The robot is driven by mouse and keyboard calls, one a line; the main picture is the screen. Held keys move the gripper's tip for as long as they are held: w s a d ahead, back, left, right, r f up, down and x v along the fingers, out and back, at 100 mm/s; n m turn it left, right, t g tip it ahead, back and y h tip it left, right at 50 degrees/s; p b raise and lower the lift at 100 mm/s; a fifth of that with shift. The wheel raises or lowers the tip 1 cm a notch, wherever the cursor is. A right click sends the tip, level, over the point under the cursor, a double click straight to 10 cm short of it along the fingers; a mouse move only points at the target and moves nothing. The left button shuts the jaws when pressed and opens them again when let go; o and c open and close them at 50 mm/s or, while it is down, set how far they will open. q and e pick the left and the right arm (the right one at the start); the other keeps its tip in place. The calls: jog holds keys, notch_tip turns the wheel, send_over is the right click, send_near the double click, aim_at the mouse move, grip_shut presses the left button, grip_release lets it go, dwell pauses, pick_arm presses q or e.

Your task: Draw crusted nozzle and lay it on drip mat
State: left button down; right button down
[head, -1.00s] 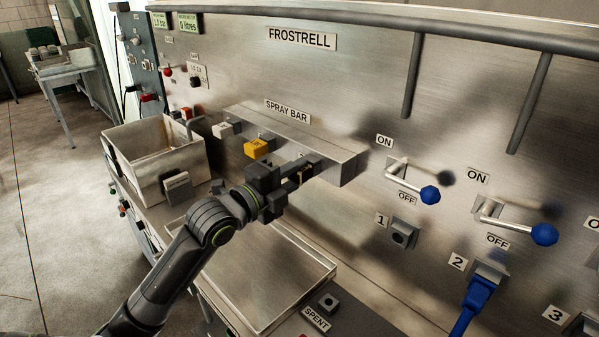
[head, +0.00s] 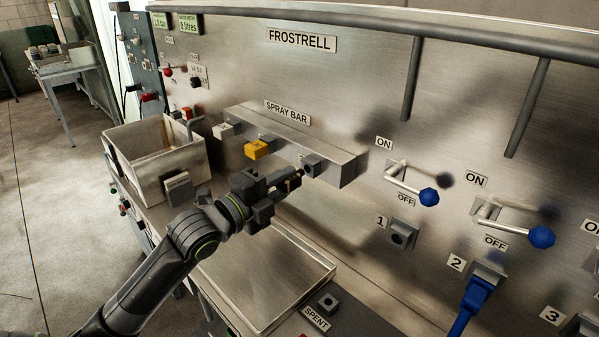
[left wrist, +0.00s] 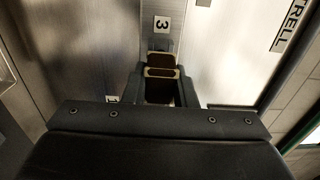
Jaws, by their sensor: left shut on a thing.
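My left gripper (head: 286,183) is shut on the crusted nozzle. In the left wrist view the nozzle (left wrist: 160,72) is dark brown with pale tan edges, pinched between the two fingers, below a label "3". In the head view the fingers hide most of it. The gripper is just in front of the spray bar (head: 345,172), by its rightmost grey socket (head: 312,166). A shallow rimmed metal tray (head: 268,285) lies on the counter below; I cannot tell whether it is the drip mat. My right gripper is not in view.
A yellow nozzle (head: 257,149) and a pale one (head: 223,130) sit on the bar left of my gripper. A metal bin (head: 150,160) stands at left. A small grey block (head: 328,303) is by the "SPENT" label. Blue-knobbed levers (head: 428,197) project at right.

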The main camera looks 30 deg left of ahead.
pick_arm(q)
jog(key=shift+p+v, duration=0.5)
jog(key=shift+v, duration=0.85)
